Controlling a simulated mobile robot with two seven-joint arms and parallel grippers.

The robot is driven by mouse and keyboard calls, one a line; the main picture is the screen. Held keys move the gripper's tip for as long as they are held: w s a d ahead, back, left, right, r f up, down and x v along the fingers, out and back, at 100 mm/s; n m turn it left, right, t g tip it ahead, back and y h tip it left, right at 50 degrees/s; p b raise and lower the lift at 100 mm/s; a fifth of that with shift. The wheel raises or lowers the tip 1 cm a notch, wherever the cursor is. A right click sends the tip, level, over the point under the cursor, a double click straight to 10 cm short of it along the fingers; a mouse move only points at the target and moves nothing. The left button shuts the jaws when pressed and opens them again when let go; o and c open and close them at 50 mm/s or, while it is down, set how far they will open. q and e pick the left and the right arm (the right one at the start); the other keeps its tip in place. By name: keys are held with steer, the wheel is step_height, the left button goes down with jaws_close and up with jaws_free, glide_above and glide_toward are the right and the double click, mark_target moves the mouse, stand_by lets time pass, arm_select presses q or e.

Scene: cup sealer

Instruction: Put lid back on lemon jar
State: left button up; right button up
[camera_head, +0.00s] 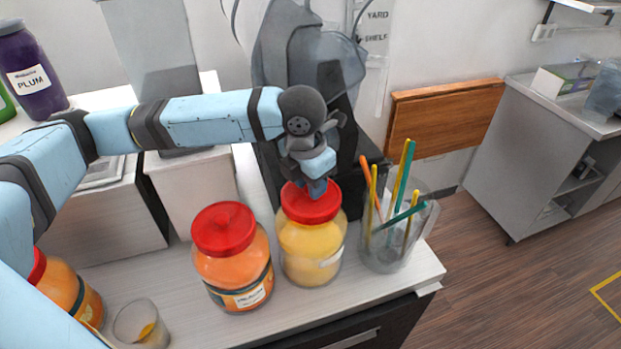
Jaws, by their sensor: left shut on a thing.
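The yellow jar (308,248), which looks like the lemon jar, stands on the counter to the right of an orange jar. A red lid (311,203) sits at the mouth of the yellow jar. It looks level; whether it is fully seated I cannot tell. My left gripper (317,187) reaches down from above and is shut on the red lid, with its fingertips at the middle of the lid. The jar's label is turned mostly away. My right gripper is not in view.
The orange jar (234,266) with its own red lid stands close on the left. A clear pitcher (390,240) with coloured straws stands close on the right. A small glass (141,325) and another orange jar (72,290) are at lower left. A grey machine (290,50) stands behind.

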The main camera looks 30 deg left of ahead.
arm_select(q)
steer(key=shift+f+p, duration=0.1)
steer(key=shift+p, duration=0.25)
stand_by(0.6)
steer(key=shift+f, duration=0.1)
stand_by(0.4)
steer(key=o, duration=1.5)
steer(key=shift+r, duration=3.55)
jaws_close()
